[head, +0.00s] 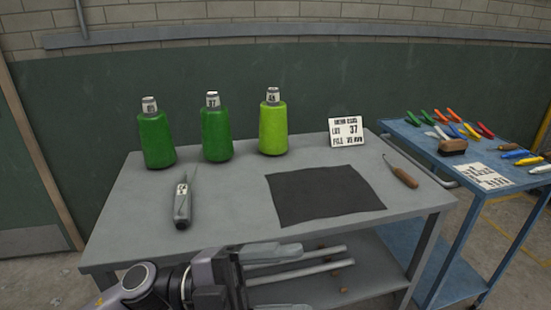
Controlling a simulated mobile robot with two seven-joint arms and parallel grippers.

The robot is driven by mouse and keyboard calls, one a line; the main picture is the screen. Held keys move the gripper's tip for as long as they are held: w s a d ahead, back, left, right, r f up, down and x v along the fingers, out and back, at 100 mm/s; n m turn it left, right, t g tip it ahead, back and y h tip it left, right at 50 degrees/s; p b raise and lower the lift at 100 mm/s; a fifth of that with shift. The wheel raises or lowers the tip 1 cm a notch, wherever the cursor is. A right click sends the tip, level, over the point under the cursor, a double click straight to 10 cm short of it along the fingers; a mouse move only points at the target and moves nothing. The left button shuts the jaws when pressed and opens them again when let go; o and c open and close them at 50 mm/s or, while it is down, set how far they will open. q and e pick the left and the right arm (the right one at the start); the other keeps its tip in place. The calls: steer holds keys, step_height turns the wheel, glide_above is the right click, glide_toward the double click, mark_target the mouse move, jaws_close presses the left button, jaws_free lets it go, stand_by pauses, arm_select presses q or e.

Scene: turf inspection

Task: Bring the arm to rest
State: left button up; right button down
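My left arm comes in at the bottom left, and its gripper (304,278) is in front of the grey table's (125,215) near edge. Its two fingers are apart, with nothing seen held between them. My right gripper is not in view. On the table, a dark green cone spool (156,141), a green cone spool (216,135) and a lime green cone spool (273,130) stand upright in a row at the back.
A grey handheld tool (182,203), a dark cloth (322,193), a lot card (346,131) and a wooden-handled pick (403,177) are on the table. A blue cart (430,150) with colourful tools and a brush (453,146) stands at right.

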arm_select(q)
steer(key=w+a+f+n+t+y, duration=0.4)
steer(key=a+f+n+t+y, duration=0.15)
steer(key=n+t, duration=0.45)
steer(key=w+a+f+n+t+y, duration=0.45)
steer(key=f+n+t, duration=0.35)
steer(key=n, duration=0.4)
steer(key=s+a+f+n+g+y, duration=0.2)
steer(key=s+a+f+n+y, duration=0.1)
steer(key=s+f, duration=0.4)
steer(key=s+a+f+n+g+y, duration=0.3)
steer(key=a+f, duration=0.5)
steer(key=f, duration=0.5)
steer(key=s+n+y, duration=0.1)
steer(key=s+y, duration=0.1)
steer(key=s, duration=0.1)
steer(key=shift+s+f+g, duration=0.3)
steer(key=shift+s+f, duration=0.05)
steer(key=shift+f, duration=0.05)
steer(key=shift+a, duration=0.1)
